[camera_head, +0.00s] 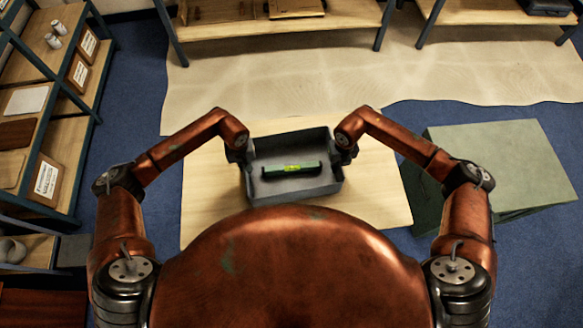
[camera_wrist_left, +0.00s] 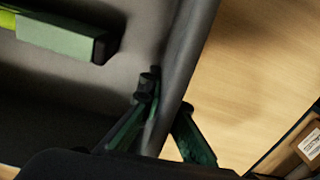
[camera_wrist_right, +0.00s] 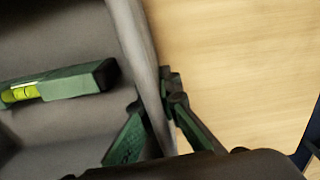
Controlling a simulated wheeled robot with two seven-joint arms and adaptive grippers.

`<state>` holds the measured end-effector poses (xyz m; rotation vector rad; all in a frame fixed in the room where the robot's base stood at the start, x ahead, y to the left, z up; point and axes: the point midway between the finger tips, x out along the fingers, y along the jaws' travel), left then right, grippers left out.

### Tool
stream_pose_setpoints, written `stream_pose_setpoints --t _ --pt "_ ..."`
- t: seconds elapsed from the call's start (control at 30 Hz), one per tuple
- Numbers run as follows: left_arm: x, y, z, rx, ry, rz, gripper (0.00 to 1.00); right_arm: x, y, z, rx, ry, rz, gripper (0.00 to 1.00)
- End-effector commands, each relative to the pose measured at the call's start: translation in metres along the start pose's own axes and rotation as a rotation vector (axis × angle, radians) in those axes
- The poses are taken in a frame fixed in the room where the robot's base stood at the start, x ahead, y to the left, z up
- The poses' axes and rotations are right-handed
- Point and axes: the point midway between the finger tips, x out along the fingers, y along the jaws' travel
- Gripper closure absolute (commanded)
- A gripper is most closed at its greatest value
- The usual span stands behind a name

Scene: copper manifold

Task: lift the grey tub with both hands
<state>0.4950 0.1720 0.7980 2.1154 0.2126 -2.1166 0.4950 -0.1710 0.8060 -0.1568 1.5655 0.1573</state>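The grey tub (camera_head: 294,191) is an open rectangular box in the middle of the light wooden table, seen from above in the head view. A green spirit level (camera_head: 290,170) with a yellow-green middle lies inside it. My left gripper (camera_wrist_left: 168,98) straddles the tub's left wall, one finger inside and one outside, close against it. My right gripper (camera_wrist_right: 155,92) straddles the right wall the same way, its fingers against it. Both grippers look shut on the walls. In the head view the grippers are partly hidden by my arms. I cannot tell whether the tub's underside touches the table.
The wooden tabletop (camera_head: 385,205) is bare around the tub. A green box (camera_head: 500,165) stands to the right. A shelf rack (camera_head: 50,110) with boxes and signs is at the left. Wooden benches (camera_head: 275,28) stand at the back, beyond a beige sheet (camera_head: 300,75) on the blue floor.

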Motion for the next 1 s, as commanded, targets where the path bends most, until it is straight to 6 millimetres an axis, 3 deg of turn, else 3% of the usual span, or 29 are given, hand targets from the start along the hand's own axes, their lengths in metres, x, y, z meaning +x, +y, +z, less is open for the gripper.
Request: stream_pose_setpoints --t 0.57,1.0 --pt "-0.004 0.0 -0.001 -0.001 0.002 0.0 1.0 -0.004 -0.001 0.001 0.001 -0.002 -0.001 1.0" --pt "-0.04 0.0 -0.002 -0.001 0.01 0.002 1.0 -0.04 -0.001 0.002 0.001 -0.01 -0.003 1.0"
